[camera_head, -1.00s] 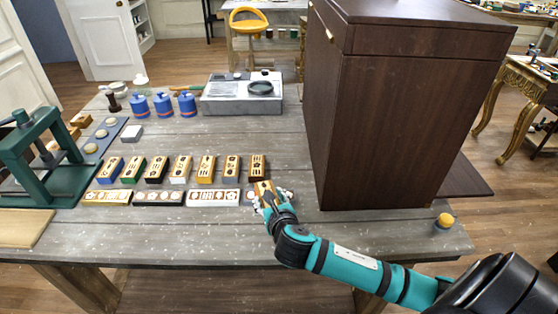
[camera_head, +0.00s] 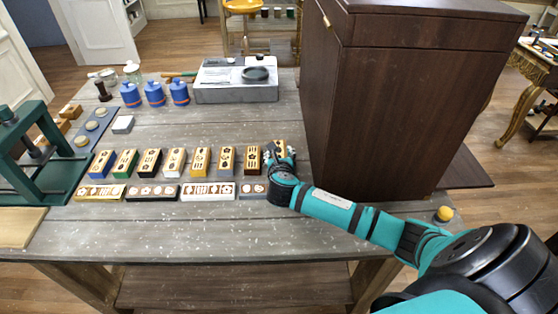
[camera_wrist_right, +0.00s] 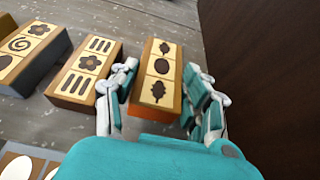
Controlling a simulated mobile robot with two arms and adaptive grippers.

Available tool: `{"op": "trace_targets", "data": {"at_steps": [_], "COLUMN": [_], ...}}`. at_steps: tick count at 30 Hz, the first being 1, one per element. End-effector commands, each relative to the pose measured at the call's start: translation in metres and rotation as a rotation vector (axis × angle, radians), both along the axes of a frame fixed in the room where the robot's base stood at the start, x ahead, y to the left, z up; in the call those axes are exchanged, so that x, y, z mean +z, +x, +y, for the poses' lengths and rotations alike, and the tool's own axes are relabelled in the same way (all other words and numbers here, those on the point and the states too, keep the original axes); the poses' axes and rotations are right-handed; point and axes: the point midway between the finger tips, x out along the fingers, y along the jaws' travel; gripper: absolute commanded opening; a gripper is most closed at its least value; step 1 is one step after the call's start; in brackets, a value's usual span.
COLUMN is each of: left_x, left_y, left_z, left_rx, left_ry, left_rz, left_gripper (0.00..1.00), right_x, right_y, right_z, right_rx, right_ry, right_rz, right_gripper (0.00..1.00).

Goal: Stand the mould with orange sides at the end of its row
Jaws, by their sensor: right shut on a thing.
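The mould with orange sides (camera_wrist_right: 158,78) has a pale top with dark leaf and oval motifs. It stands between the fingers of my right gripper (camera_wrist_right: 165,96), which is shut on it. In the head view my right gripper (camera_head: 280,154) hides most of this mould, at the right end of the back row. The brown-sided mould (camera_wrist_right: 86,72) is just left of it, apart by a narrow gap; it also shows in the head view (camera_head: 252,158). Whether the held mould touches the table I cannot tell. My left gripper is not in view.
The back row runs left through several moulds to a blue one (camera_head: 103,163). A front row of flatter blocks, with a white one (camera_head: 208,191), lies before it. A tall dark cabinet (camera_head: 395,120) stands close on the right. A green press (camera_head: 30,150) is at left.

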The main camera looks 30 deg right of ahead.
Motion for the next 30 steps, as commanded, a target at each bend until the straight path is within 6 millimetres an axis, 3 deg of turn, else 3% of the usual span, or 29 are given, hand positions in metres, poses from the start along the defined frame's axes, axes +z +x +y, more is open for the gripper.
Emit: {"op": "trace_targets", "data": {"at_steps": [5, 15, 16, 18, 21, 30], "left_x": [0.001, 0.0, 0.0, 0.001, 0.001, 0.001], "left_y": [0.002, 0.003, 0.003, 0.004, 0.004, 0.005], "left_z": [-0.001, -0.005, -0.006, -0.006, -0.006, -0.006], "left_rx": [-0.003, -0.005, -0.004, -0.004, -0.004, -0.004], "left_ry": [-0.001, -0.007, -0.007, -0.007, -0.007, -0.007], "left_rz": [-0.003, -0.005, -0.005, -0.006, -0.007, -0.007], "left_gripper": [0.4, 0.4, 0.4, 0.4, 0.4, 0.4], "right_x": [-0.021, -0.024, -0.024, -0.024, -0.024, -0.022], "right_y": [0.0, 0.0, 0.0, 0.0, 0.0, -0.001], "right_z": [0.0, 0.0, 0.0, 0.0, 0.0, 0.001], "right_rx": [-0.001, 0.001, 0.001, 0.001, 0.001, 0.001], "right_ry": [-0.001, 0.0, 0.0, 0.0, 0.0, 0.001], "right_rz": [0.002, 0.0, 0.0, 0.0, 0.001, 0.001], "right_gripper": [0.11, 0.11, 0.51, 0.6, 0.7, 0.7]}}
